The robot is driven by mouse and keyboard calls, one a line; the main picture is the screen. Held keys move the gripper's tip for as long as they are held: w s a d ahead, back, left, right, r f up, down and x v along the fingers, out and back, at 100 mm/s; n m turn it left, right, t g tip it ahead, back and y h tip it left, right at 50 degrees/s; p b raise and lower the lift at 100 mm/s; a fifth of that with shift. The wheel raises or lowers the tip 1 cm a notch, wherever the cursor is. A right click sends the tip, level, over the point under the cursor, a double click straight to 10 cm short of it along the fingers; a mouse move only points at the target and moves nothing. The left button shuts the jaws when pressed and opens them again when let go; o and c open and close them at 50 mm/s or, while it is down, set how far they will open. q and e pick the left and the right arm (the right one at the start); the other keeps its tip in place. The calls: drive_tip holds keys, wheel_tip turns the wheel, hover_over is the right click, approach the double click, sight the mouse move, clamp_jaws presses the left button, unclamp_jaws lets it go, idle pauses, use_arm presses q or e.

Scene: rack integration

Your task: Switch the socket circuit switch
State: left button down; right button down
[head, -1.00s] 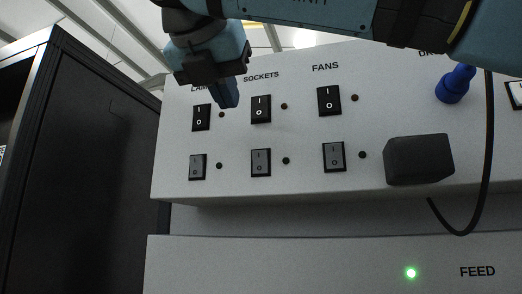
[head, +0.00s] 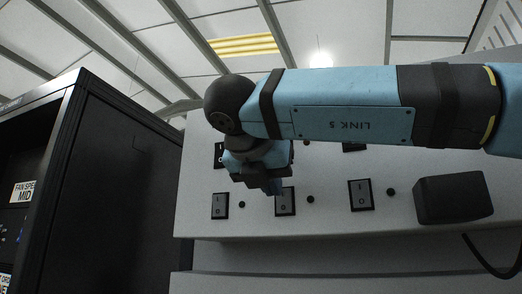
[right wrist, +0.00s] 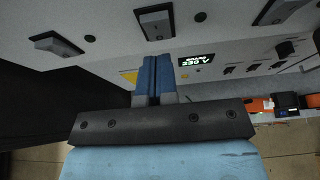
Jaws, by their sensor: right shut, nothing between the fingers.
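My right gripper (head: 273,187) is shut and empty in front of the sloped panel. In the head view its fingertips overlap the upper edge of the lower middle rocker switch (head: 285,203); I cannot tell whether they touch it. The upper middle switch, in the sockets column, is hidden behind my gripper and arm, as are the labels. In the right wrist view the shut fingers (right wrist: 153,75) point towards a dark rocker switch (right wrist: 155,22), with a gap showing in the picture. My left gripper is not in view.
Lower switches stand at left (head: 220,206) and right (head: 360,195) of the middle one. A black block (head: 454,198) sticks out from the panel at right. A dark rack cabinet (head: 125,200) stands at left. A lit display (right wrist: 197,60) shows in the wrist view.

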sight(283, 189)
drive_tip(key=w, duration=0.2)
drive_tip(key=w+d+p, duration=0.1)
drive_tip(key=shift+r, duration=0.4)
drive_tip(key=shift+w, duration=0.25)
drive_tip(key=shift+w+d+r+g, duration=0.2)
drive_tip(key=shift+w+g, duration=0.25)
drive_tip(key=shift+g, duration=0.25)
drive_tip(key=shift+r+p, duration=0.1)
drive_tip(key=shift+p, duration=0.2)
drive_tip(key=shift+r, duration=0.7)
